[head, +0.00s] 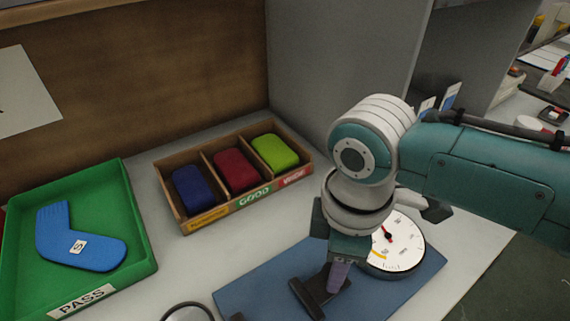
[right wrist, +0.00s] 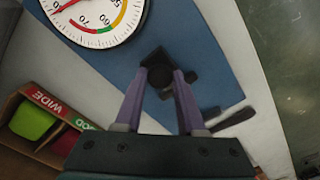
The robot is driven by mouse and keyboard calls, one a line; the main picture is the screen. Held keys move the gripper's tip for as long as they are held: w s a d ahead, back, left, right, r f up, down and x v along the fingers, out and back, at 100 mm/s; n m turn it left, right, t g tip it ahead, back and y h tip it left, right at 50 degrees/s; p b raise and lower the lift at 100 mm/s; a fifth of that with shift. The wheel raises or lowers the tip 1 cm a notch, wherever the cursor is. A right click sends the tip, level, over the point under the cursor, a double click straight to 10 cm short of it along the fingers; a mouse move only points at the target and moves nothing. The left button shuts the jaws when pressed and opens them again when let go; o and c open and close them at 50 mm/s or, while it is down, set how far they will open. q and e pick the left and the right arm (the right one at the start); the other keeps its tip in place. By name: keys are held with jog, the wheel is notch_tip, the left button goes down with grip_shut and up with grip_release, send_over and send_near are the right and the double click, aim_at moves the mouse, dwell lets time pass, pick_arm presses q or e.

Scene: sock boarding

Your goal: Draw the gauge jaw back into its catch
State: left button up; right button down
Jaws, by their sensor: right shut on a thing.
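My right gripper (head: 335,284) is over the blue base plate (head: 270,283) of the gauge. In the right wrist view its two purple fingers (right wrist: 160,88) are shut on a dark knob or block (right wrist: 159,72), seemingly part of the gauge jaw. In the head view the dark jaw piece (head: 308,296) shows beside the fingertips. The round white dial (head: 400,245) stands on the plate, partly behind my wrist; it also shows in the right wrist view (right wrist: 95,18). I cannot make out the catch for certain. My left gripper is not in view.
A wooden tray (head: 183,219) holds blue, red and green pads in separate compartments. A green PASS tray (head: 137,215) at left holds a blue sock-shaped piece (head: 80,250). A round rim (head: 188,306) shows at the bottom edge. Bare table lies between the trays and plate.

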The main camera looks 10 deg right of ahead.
jog(key=shift+w+d, duration=0.25)
jog(key=shift+d, duration=0.4)
jog(key=shift+w+d, duration=0.2)
jog(key=shift+d, duration=0.4)
jog(key=c, duration=0.5)
grip_release()
jog(key=shift+a, duration=0.1)
notch_tip(320, 180, up, 10)
jog(key=p, duration=0.2)
jog(key=shift+p, duration=0.4)
